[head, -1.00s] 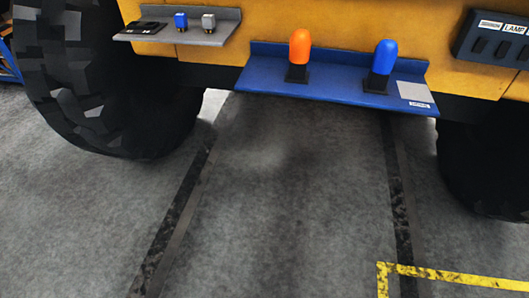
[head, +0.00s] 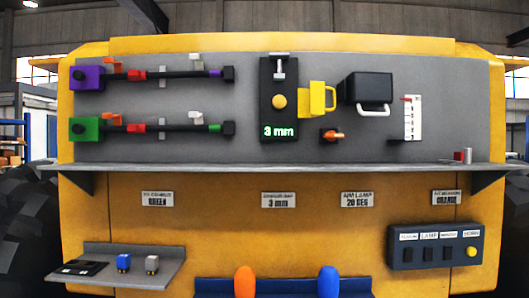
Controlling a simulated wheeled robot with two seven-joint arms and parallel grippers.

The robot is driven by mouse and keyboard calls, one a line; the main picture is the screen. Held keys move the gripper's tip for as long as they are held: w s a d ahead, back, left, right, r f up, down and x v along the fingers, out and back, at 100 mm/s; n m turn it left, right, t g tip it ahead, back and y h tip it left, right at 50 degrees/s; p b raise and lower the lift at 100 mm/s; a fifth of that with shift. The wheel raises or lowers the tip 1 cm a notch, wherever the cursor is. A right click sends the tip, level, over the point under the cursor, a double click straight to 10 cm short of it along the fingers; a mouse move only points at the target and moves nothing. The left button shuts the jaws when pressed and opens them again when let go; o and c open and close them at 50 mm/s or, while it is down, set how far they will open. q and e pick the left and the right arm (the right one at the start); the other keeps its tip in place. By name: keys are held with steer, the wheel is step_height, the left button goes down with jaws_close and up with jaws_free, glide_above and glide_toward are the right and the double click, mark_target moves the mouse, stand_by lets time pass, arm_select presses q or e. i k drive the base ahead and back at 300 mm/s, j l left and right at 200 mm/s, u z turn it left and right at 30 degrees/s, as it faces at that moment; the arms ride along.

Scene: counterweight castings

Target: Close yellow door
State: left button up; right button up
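A small yellow door-like piece (head: 317,98) with a yellow handle on its right side is on the grey panel in the head view. It adjoins the right edge of a black unit (head: 279,130), which has a silver fitting at its top, a round yellow knob and a green "3 mm" readout. The yellow piece stands beside the unit and does not cover the knob or readout. Its hinge is too small to make out. Neither of my grippers is in view.
Around it are a black box (head: 371,88) with a white handle, an orange-tipped knob (head: 332,135) and a white scale (head: 412,118). Purple (head: 87,78) and green (head: 84,129) blocks with bars sit left. A grey ledge (head: 290,168) juts below; a switch box (head: 434,247) is lower right.

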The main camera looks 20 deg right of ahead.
mark_target(312, 101)
steer(key=i+l+u, duration=0.1)
steer(key=l, duration=0.55)
steer(key=i+l+u, duration=0.15)
steer(key=l, duration=0.55)
steer(key=i+l+u, duration=0.1)
steer(key=l, duration=0.6)
steer(key=i+l+u, duration=0.15)
steer(key=l, duration=0.55)
steer(key=k, duration=0.05)
